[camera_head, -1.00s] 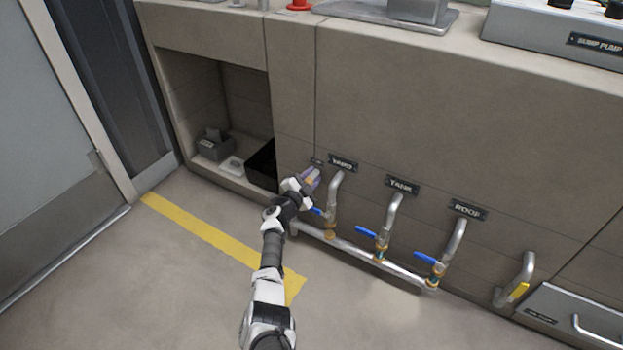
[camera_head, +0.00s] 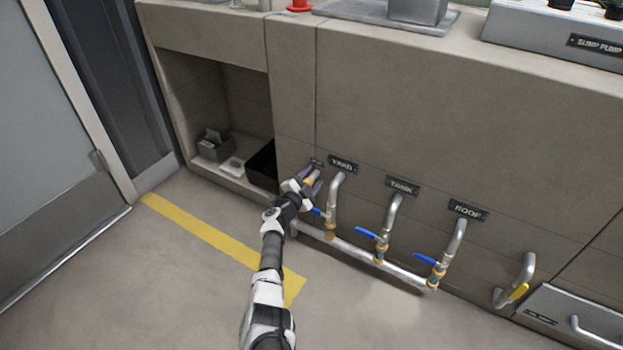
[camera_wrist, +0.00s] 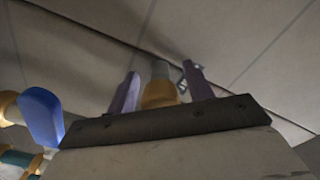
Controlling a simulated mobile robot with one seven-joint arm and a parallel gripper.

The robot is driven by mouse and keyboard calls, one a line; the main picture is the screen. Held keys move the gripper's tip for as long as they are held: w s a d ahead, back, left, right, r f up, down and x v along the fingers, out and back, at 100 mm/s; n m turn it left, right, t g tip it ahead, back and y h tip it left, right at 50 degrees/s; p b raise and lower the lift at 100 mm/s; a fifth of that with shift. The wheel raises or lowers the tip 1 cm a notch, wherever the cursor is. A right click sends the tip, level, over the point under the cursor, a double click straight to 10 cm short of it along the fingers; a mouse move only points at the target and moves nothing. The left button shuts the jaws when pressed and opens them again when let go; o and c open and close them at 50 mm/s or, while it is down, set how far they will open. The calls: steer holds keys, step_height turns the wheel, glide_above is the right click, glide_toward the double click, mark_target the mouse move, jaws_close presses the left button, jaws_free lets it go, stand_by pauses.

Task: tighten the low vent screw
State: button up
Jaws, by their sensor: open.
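A brass-coloured fitting (camera_wrist: 160,93) with a grey stem behind it shows between my gripper's fingers in the wrist view; it appears to be the low vent. A small metal piece beside the right finger may be the screw's wing; I cannot tell. My gripper (camera_head: 313,180) is open, with its two purple fingers on either side of the fitting, low on the wall under a small dark label (camera_head: 317,162). The fingers also show in the wrist view (camera_wrist: 161,88). Contact with the fitting cannot be seen.
Pipes with blue-handled valves stand right of my gripper under the YARD (camera_head: 343,164), TANK (camera_head: 402,186) and ROOF (camera_head: 467,210) labels. The nearest blue handle (camera_wrist: 41,117) is close on the left in the wrist view. An open recess with a black bin (camera_head: 262,165) lies left.

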steer(key=p+v, duration=1)
steer(key=v, duration=0.3)
steer(key=shift+s+a+p, duration=0.2)
steer(key=shift+s+p, duration=0.05)
steer(key=shift+p, duration=0.15)
steer(key=shift+a, duration=0.1)
